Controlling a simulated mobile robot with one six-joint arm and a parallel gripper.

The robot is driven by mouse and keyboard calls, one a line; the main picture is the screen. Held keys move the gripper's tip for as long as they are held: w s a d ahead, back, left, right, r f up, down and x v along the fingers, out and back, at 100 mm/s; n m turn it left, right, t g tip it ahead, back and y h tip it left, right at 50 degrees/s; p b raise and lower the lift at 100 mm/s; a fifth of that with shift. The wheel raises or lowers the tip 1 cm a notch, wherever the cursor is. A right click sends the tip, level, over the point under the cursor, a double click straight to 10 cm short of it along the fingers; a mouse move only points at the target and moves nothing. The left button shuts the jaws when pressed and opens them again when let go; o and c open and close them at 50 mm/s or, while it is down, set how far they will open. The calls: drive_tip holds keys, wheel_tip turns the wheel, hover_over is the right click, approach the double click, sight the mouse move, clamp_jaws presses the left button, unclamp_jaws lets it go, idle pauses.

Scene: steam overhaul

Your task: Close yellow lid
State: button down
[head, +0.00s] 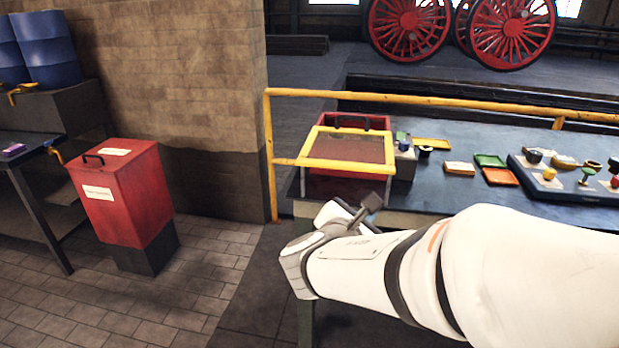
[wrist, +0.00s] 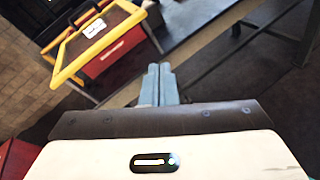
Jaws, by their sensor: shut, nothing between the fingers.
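The yellow lid (head: 310,150) is a yellow frame around a brownish panel. It lies over a red box (head: 375,122) at the left end of the workbench. I cannot tell whether it is fully down. In the wrist view, the lid (wrist: 68,54) is at the upper left, with a white label and a dark handle near it, above the red box (wrist: 105,60). My gripper (head: 372,202) is in front of the box, on the near side of the bench, apart from the lid. In the wrist view, my gripper (wrist: 159,70) has its fingers together and empty.
A yellow rail (head: 430,101) runs along the back of the workbench (head: 440,195). Small coloured parts and a dark tray (head: 545,190) lie to the right. A red bin (head: 120,190) with a black handle stands on the floor at left. Open floor lies between.

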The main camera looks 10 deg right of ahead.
drive_tip(key=w+a+n+t+y+b, duration=0.2)
drive_tip(key=w+a+n+t+y, duration=0.25)
drive_tip(key=a+n, duration=0.4)
drive_tip(key=t+b, duration=0.1)
approach(329, 166)
drive_tip(key=shift+h, duration=0.35)
drive_tip(key=x, duration=0.6)
drive_tip(key=shift+w+a+f, duration=0.1)
drive_tip(key=shift+w, duration=0.35)
